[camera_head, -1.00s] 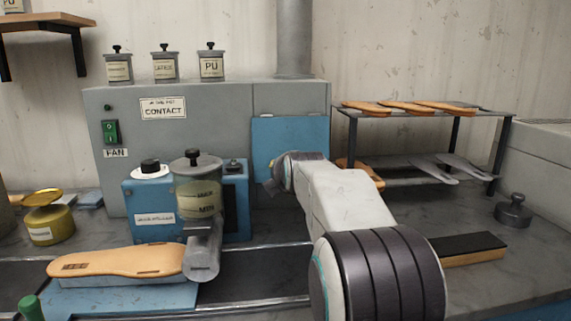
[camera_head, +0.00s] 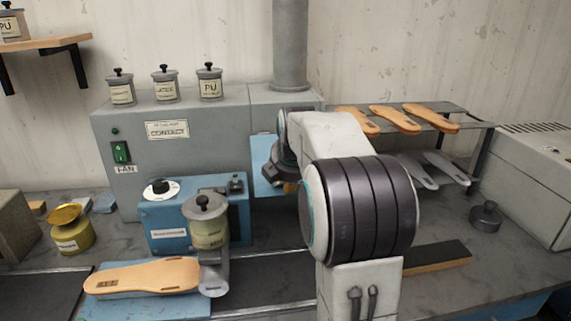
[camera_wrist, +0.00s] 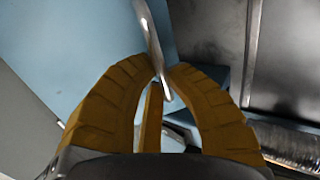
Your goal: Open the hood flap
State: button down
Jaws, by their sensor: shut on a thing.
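The hood flap (camera_head: 262,160) is a light blue panel on the right part of the grey hood. Its right side is hidden behind my arm in the head view. In the wrist view the blue flap (camera_wrist: 75,45) fills the upper left, with a thin metal handle (camera_wrist: 150,35) running between my fingers. My gripper (camera_wrist: 161,76) is shut on that handle, its ochre fingers on either side. In the head view my gripper (camera_head: 290,187) is mostly hidden by my arm. I cannot tell how far the flap stands from the hood.
Left of the flap is a blue device (camera_head: 170,228) with a dial. A jar with a black knob (camera_head: 209,225) stands near a sandal sole (camera_head: 140,277). A rack with soles (camera_head: 470,120) stands to the right. A dark weight (camera_head: 486,217) sits on open bench.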

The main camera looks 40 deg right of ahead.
jog(key=shift+s+a+r+g+y+p, duration=0.15)
jog(key=shift+s+r+g+y+p, duration=0.25)
jog(key=shift+r+p, duration=0.95)
jog(key=shift+s+a+r+g+y+p, duration=0.15)
jog(key=shift+r+g+p, duration=0.4)
jog(key=shift+p, duration=1.6)
jog(key=shift+s+a+r+g+y+p, duration=0.25)
jog(key=shift+r+g+p, duration=0.45)
jog(key=shift+p, duration=1.05)
jog(key=shift+d+r, duration=0.15)
jog(key=shift+r, duration=0.1)
jog(key=c, duration=1.2)
grip_release()
jog(key=shift+s, duration=0.1)
jog(key=v, duration=1.2)
jog(key=shift+s+f, duration=0.1)
jog(key=shift+s, duration=0.05)
